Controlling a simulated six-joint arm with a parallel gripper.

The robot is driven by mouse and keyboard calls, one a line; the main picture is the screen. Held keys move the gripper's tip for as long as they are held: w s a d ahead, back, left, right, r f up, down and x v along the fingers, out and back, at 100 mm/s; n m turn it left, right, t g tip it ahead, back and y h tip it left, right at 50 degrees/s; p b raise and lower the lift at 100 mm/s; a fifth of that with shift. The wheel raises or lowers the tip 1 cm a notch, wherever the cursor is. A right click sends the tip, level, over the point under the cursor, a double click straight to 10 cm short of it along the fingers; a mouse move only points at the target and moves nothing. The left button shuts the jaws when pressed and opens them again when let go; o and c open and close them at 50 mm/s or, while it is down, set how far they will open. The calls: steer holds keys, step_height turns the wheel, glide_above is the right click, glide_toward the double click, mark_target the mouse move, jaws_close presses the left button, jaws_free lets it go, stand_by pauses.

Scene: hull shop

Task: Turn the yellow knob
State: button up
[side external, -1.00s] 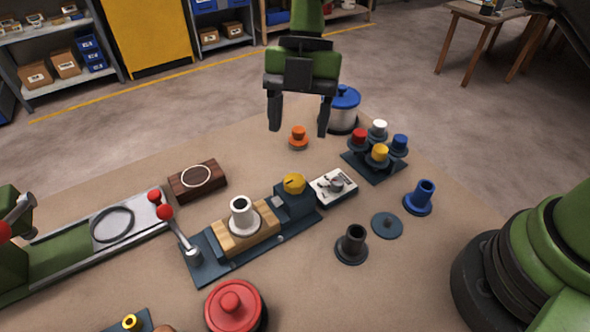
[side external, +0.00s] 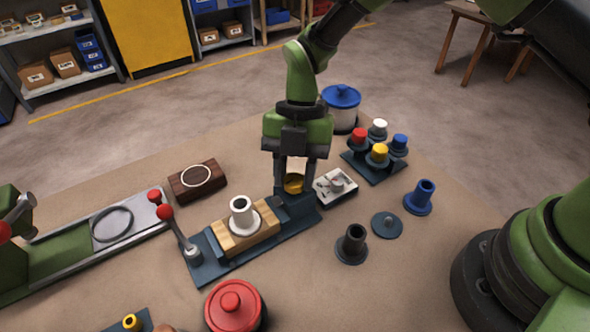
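The yellow knob (side external: 294,183) sits on top of a dark blue block at the right end of a dark base plate (side external: 206,265). My gripper (side external: 294,187) points down over it, with one finger on each side of the knob. The fingers are apart, and small gaps seem to show beside the knob; whether either finger touches it I cannot tell. The knob's upper part is partly hidden by my gripper.
A wooden block with a white flanged tube (side external: 243,216) stands left of the knob. A white box with a dial (side external: 336,187) is close on the right. A lever with a red ball (side external: 165,211) rises at the plate's left end.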

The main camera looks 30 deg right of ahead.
steer(key=shift+c, duration=1.3)
steer(key=shift+m, duration=0.3)
steer(key=m, duration=0.2)
steer(key=m+t+y, duration=0.1)
steer(key=m, duration=0.1)
steer(key=shift+s+d+t, duration=0.1)
steer(key=shift+t, duration=0.2)
steer(key=m+t, duration=0.1)
steer(key=m, duration=0.3)
steer(key=shift+s+m+t, duration=0.1)
steer(key=shift+m+t, duration=0.3)
steer(key=m+t, duration=0.1)
steer(key=m, duration=0.1)
steer(key=m+t, duration=0.1)
steer(key=m, duration=0.2)
steer(key=shift+s, duration=0.1)
steer(key=shift+m+t+h, duration=0.5)
steer(key=shift+m+h, duration=0.1)
steer(key=shift+m, duration=1.7)
